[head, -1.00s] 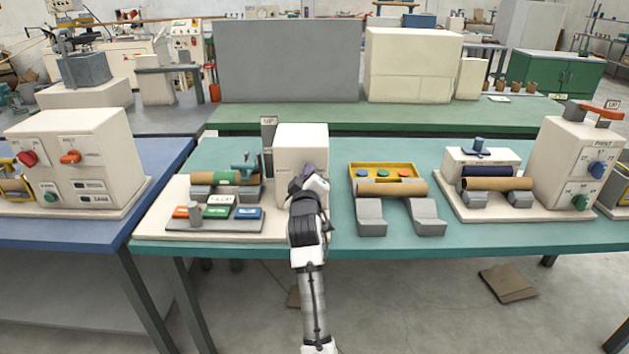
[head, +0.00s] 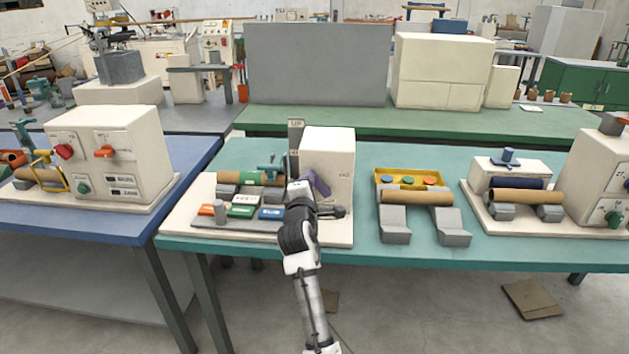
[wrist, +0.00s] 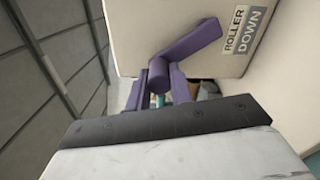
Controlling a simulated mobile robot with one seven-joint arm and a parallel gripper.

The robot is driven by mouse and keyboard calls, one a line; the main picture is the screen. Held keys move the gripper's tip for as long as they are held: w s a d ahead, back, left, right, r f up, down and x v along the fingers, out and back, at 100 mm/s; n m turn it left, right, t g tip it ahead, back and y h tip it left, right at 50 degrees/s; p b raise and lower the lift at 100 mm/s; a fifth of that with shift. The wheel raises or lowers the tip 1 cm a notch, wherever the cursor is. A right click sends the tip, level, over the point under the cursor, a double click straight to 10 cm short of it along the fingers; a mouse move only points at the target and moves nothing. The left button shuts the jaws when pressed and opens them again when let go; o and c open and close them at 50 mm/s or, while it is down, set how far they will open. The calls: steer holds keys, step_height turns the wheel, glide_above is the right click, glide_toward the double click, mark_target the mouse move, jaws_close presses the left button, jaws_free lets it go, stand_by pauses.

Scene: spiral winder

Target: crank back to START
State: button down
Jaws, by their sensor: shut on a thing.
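The winder's cream box (head: 330,150) stands on the teal table in the head view, with a small mark that seems to read END on its front. A purple crank arm (head: 320,183) is on its front face and slants down to the left. In the wrist view the crank arm (wrist: 195,40) ends in a round purple knob (wrist: 158,74). My gripper (wrist: 157,82) is shut on this knob, one finger on each side. In the head view my gripper (head: 301,189) is at the box's lower left. I cannot make out a START mark.
A ROLLER DOWN label (wrist: 247,43) is beside the crank in the wrist view. A cardboard tube (head: 418,197) on grey supports stands to the right.

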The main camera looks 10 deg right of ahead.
steer(key=shift+w+a+f+n+p, duration=0.1)
steer(key=shift+a+f+n+p, duration=0.3)
steer(key=shift+n, duration=0.75)
steer(key=shift+w+a+f+n+p, duration=0.15)
steer(key=shift+a+f+n, duration=0.2)
steer(key=shift+f+n, duration=0.6)
steer(key=shift+w+a+f+n+p, duration=0.15)
steer(key=shift+a+f+n, duration=0.25)
steer(key=shift+n, duration=0.9)
steer(key=c, duration=1.2)
jaws_free()
steer(key=shift+c, duration=0.2)
steer(key=shift+s, duration=0.15)
steer(key=b+v, duration=0.3)
steer(key=v, duration=1)
steer(key=shift+s, duration=0.3)
